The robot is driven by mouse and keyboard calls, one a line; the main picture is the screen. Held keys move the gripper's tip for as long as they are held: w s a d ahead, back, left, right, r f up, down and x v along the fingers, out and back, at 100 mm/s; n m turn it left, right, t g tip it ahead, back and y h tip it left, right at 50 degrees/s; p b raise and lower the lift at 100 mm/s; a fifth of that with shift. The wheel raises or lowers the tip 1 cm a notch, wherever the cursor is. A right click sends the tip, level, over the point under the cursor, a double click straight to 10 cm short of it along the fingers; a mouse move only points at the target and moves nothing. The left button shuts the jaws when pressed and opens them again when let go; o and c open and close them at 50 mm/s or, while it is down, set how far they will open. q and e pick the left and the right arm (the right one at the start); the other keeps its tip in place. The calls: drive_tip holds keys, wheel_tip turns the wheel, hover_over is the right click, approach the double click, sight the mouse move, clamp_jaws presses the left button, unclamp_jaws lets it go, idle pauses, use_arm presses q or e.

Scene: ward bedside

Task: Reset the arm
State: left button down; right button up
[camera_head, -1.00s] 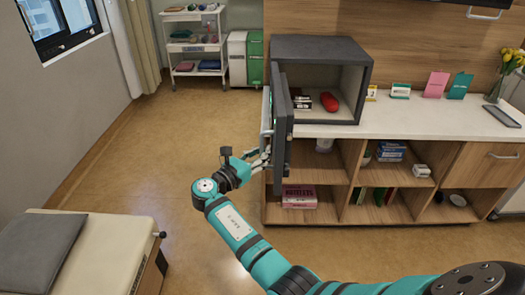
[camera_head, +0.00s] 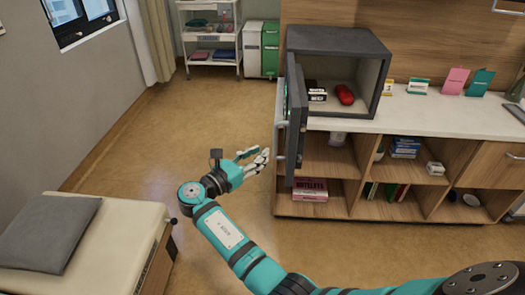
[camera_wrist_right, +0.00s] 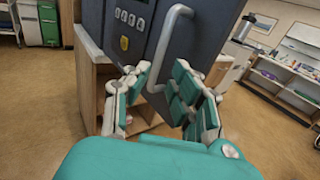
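My right gripper (camera_head: 259,157) is open and empty, a little to the left of the safe door (camera_head: 296,125). In the right wrist view, the spread fingers of the right gripper (camera_wrist_right: 162,76) show in front of the door, with its grey bar handle (camera_wrist_right: 163,45) ahead and nothing gripped. The dark grey safe (camera_head: 340,42) stands on the counter with its door swung wide open. My left gripper is in neither view.
A red object (camera_head: 345,94) and small boxes (camera_head: 317,92) lie in the safe. The wooden shelf unit (camera_head: 330,160) stands below. A bed (camera_head: 130,225) is at left. Open floor lies between. A trolley (camera_head: 210,35) stands at the back.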

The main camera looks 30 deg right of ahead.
idle(0.4)
drive_tip(key=s+f+y+p, duration=0.1)
drive_tip(key=s+f+y, duration=0.15)
drive_tip(key=f, duration=0.85)
drive_tip(key=s+f+y, duration=0.1)
drive_tip(key=f+y, duration=0.3)
drive_tip(key=f, duration=0.7)
drive_tip(key=s+a+f+m+g+y+p, duration=0.1)
drive_tip(key=s+f+y, duration=0.1)
drive_tip(key=s+f, duration=0.45)
drive_tip(key=s+a+f+m+y, duration=0.15)
drive_tip(key=s+f, duration=0.25)
drive_tip(key=f, duration=0.6)
drive_tip(key=s+a+f+m+g+y, duration=0.1)
drive_tip(key=s+f+m+y, duration=0.15)
drive_tip(key=s+f, duration=0.4)
drive_tip(key=s+f+m+g+y, duration=0.1)
drive_tip(key=s+f+m+y, duration=0.2)
drive_tip(key=s, duration=0.6)
drive_tip(key=s+f+m, duration=0.2)
drive_tip(key=s+m, duration=0.2)
drive_tip(key=s, duration=0.3)
drive_tip(key=s+f+m+g+y+p, duration=0.1)
drive_tip(key=s+f+m, duration=0.1)
drive_tip(key=s, duration=0.6)
drive_tip(key=s+f+m+g+p, duration=0.1)
drive_tip(key=s+f+m, duration=0.1)
drive_tip(key=s+m, duration=0.3)
drive_tip(key=s, duration=0.3)
drive_tip(key=shift+d+f+m, duration=0.3)
